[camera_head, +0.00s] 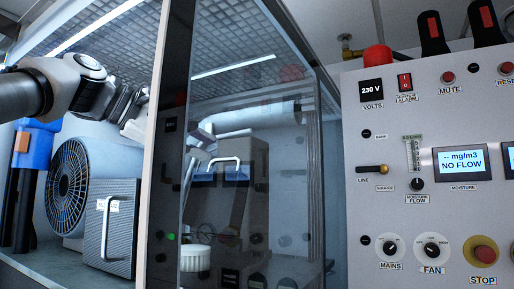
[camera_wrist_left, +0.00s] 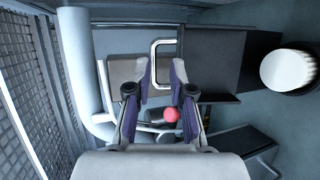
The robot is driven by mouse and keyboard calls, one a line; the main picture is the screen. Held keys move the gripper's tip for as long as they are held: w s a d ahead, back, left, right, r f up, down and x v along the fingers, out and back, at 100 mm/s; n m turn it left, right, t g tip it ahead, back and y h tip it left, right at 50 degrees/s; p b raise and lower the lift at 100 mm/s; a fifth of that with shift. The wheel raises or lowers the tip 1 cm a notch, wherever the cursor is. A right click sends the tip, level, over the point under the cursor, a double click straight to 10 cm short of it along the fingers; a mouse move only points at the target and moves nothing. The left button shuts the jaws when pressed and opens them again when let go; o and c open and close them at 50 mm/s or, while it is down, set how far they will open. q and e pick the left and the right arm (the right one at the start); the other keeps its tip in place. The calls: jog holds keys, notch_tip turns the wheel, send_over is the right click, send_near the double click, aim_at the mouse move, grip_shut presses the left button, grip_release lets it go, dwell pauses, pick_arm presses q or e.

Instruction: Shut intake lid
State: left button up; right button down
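My left gripper (camera_wrist_left: 163,66) is open. In the wrist view, its two purple-padded fingers point at a silver bar handle (camera_wrist_left: 157,43) on a dark panel, which I take to be the intake lid (camera_wrist_left: 230,55). The handle shows between and just beyond the fingertips; I cannot tell whether they touch it. In the head view, the handle (camera_head: 222,160) shows through the tinted glass on a box, with the gripper (camera_head: 205,155) close to its left. Reflections blur this area, and the lid's angle is unclear. My right gripper is not in view.
The glass panel (camera_head: 255,100) stands before the machinery. A black fan (camera_head: 70,188) and a grey box with a handle (camera_head: 108,225) are at left. A white ribbed cap (camera_head: 196,258) sits low behind the glass. A control panel (camera_head: 405,220) fills the right.

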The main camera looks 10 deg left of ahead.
pick_arm(q)
jog(key=w+d, duration=0.1)
jog(key=w, duration=0.1)
jog(key=w+d+f+p, duration=0.1)
jog(key=w, duration=0.1)
jog(key=w+d+f+p, duration=0.1)
jog(key=w, duration=0.2)
jog(key=shift+d, duration=0.4)
jog(key=shift+w+d, duration=0.1)
jog(key=shift+w, duration=0.1)
jog(key=shift+s, duration=0.15)
grip_shut()
jog(key=shift+s+r, duration=0.1)
jog(key=shift+s, duration=0.1)
jog(key=shift+w, duration=0.15)
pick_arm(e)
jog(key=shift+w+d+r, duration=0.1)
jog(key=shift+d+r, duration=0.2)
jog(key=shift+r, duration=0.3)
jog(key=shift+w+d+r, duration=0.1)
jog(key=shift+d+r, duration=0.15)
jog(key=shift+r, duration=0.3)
